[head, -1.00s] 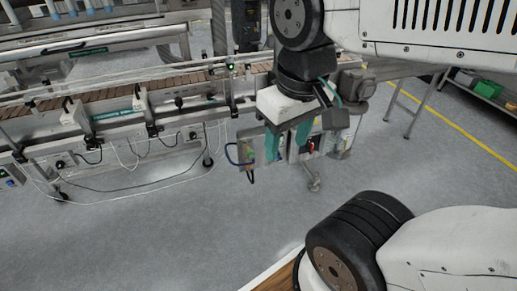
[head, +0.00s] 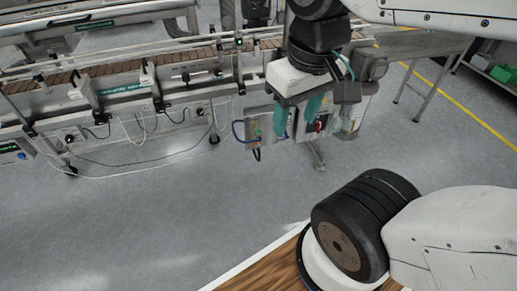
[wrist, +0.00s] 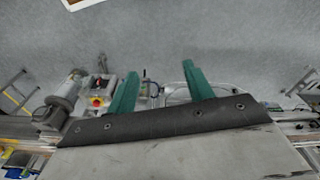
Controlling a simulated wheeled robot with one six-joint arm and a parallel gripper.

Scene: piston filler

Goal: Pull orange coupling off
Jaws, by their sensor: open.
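I cannot make out the orange coupling in either view. My gripper (head: 296,126) hangs in front of the conveyor's near side in the head view, with its two teal fingers pointing down. A control box with a red switch (head: 319,124) shows just right of the fingers in the head view. The red and yellow switch (wrist: 97,102) is left of the fingers in the wrist view.
A long conveyor (head: 120,85) with side rails and cables runs across the back. A small box with a green button (head: 257,131) hangs left of my fingers. A motor (wrist: 66,94) sticks out at left in the wrist view. The floor (head: 160,220) in front is clear.

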